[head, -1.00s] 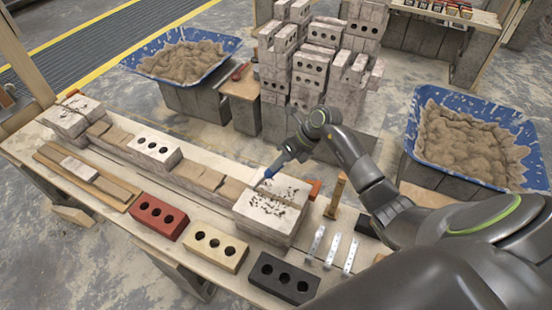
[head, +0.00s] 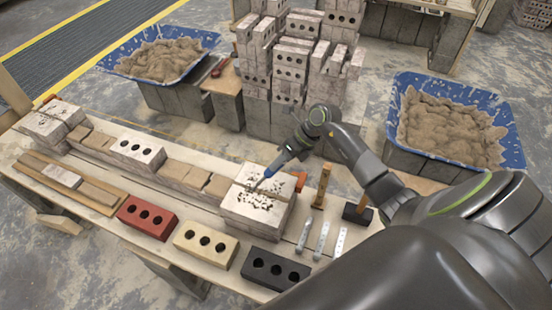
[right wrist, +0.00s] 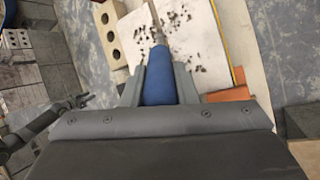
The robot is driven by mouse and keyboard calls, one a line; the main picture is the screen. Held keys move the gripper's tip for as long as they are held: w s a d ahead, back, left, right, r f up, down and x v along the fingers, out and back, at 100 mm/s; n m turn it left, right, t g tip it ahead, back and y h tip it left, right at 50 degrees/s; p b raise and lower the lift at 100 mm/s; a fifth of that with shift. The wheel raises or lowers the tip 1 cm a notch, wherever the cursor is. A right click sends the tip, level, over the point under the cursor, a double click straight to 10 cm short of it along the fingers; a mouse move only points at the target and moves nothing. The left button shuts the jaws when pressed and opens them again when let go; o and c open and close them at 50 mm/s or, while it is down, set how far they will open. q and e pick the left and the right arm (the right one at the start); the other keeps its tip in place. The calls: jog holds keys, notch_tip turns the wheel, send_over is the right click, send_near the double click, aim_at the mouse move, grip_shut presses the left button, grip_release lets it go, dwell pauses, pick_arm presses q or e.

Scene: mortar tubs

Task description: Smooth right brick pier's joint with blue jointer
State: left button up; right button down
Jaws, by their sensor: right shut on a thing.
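The right brick pier (head: 255,212) stands at the right end of the low wall on the bench. Its pale top has a joint line and scattered dark mortar crumbs, which also show in the right wrist view (right wrist: 200,42). My right gripper (head: 283,160) is shut on the blue jointer (head: 274,167), whose blue handle (right wrist: 158,78) sits between the fingers. The jointer slants down, its metal tip at the pier's top; whether it touches cannot be told. My left gripper (right wrist: 80,101) appears small and dark at the left of the right wrist view, its jaws unclear.
Red (head: 147,217), cream (head: 205,244) and black (head: 275,270) bricks line the front edge. Metal strips (head: 320,240), a wooden-handled tool (head: 322,186) and a hammer (head: 358,210) lie right of the pier. Mortar tubs (head: 505,120) and stacked bricks (head: 290,65) stand behind.

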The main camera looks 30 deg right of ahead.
jog(key=shift+s+d, duration=0.6)
jog(key=shift+s, duration=0.15)
jog(key=shift+s+d, duration=2.95)
jog(key=shift+s, duration=0.9)
notch_tip(320, 180, up, 6)
jog(key=w+a+p, duration=0.2)
jog(key=w, duration=0.1)
jog(key=shift+p, duration=0.35)
jog(key=shift+a, duration=0.1)
